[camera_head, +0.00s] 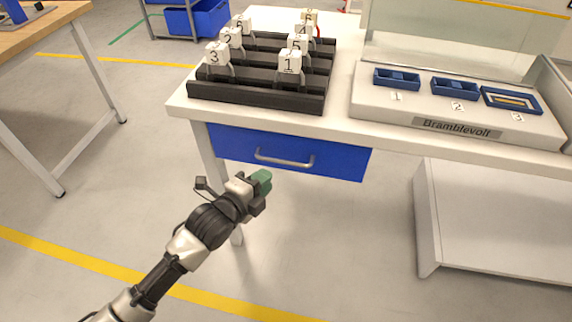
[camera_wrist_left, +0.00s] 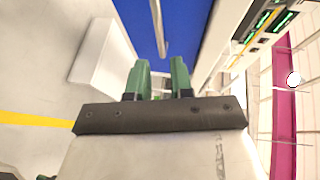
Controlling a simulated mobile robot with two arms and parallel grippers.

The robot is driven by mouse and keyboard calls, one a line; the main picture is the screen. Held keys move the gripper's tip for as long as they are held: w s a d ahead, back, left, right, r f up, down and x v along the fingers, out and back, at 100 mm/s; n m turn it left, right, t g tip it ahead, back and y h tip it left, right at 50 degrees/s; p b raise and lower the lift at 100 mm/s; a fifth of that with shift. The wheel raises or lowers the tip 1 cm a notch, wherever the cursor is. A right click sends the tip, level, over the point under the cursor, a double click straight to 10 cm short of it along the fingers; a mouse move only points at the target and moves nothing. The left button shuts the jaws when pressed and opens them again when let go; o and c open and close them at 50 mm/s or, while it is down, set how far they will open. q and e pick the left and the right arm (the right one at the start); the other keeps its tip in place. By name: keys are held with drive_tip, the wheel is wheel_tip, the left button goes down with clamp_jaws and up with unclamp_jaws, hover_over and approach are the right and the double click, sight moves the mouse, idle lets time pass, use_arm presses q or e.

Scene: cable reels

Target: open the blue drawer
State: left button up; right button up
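The blue drawer (camera_head: 232,143) sits under the front of the white table, and its front looks shut against the table frame. Its grey bar handle (camera_head: 284,162) runs across the front. In the left wrist view the blue drawer front (camera_wrist_left: 186,30) and the handle (camera_wrist_left: 158,28) lie ahead of the fingers. My left gripper (camera_head: 262,182) is below and a little left of the handle, apart from it. In the left wrist view its green fingers (camera_wrist_left: 159,66) stand apart with nothing between them. My right gripper is not in view.
The white table (camera_head: 343,128) bears a black rack (camera_head: 255,97) with several numbered reels and a grey panel (camera_head: 455,120) with blue trays. A white shelf unit (camera_head: 427,222) stands at lower right. A wooden-topped table (camera_head: 55,22) is at left. Floor before the drawer is clear.

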sight(286, 161)
use_arm(q)
drive_tip(key=b+x, duration=0.1)
drive_tip(key=x, duration=0.8)
drive_tip(key=shift+w+d+f, duration=0.1)
drive_tip(key=shift+w+d, duration=0.05)
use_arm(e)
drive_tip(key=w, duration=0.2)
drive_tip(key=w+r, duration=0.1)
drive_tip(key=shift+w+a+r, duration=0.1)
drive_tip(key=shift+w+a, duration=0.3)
use_arm(q)
drive_tip(key=shift+c, duration=0.2)
clamp_jaws()
